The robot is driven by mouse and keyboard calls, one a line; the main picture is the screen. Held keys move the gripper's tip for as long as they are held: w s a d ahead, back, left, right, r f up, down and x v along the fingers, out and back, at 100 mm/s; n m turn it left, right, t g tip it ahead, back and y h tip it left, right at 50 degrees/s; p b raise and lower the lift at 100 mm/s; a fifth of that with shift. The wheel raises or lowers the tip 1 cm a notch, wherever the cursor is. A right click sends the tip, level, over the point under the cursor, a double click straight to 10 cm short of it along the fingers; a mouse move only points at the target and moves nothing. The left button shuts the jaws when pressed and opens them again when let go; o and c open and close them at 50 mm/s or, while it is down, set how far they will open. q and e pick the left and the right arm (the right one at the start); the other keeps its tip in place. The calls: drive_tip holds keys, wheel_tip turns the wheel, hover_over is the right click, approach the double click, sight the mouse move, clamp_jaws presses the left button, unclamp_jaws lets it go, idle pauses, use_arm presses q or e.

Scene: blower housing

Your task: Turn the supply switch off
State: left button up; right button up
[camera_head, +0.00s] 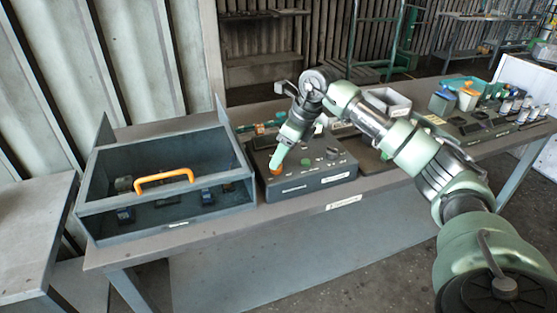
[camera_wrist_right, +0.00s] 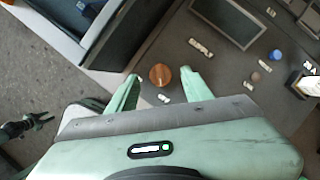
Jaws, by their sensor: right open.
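An orange round knob (camera_wrist_right: 160,75) on the dark control box (camera_head: 310,180) sits between the two spread fingers of my right gripper (camera_wrist_right: 168,88) in the wrist view. A small pale label lies beside the knob; I cannot read it. In the head view the right gripper (camera_head: 277,162) points down at the box's front left corner, and the orange knob (camera_head: 276,171) shows just at its fingertips. The right gripper is open; I cannot tell whether a finger touches the knob. A dark green pronged shape at the wrist view's left edge may be my left gripper (camera_wrist_right: 38,122).
A grey open box with an orange handle (camera_head: 165,178) stands close left of the control box. The control box also bears a green knob (camera_head: 331,153) and small buttons. Bins, bottles and dark devices fill the table's right part. The table's front edge is close by.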

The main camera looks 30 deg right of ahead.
drive_tip(key=v, duration=0.5)
drive_tip(key=shift+r+b, duration=0.25)
drive_tip(key=shift+b, duration=0.05)
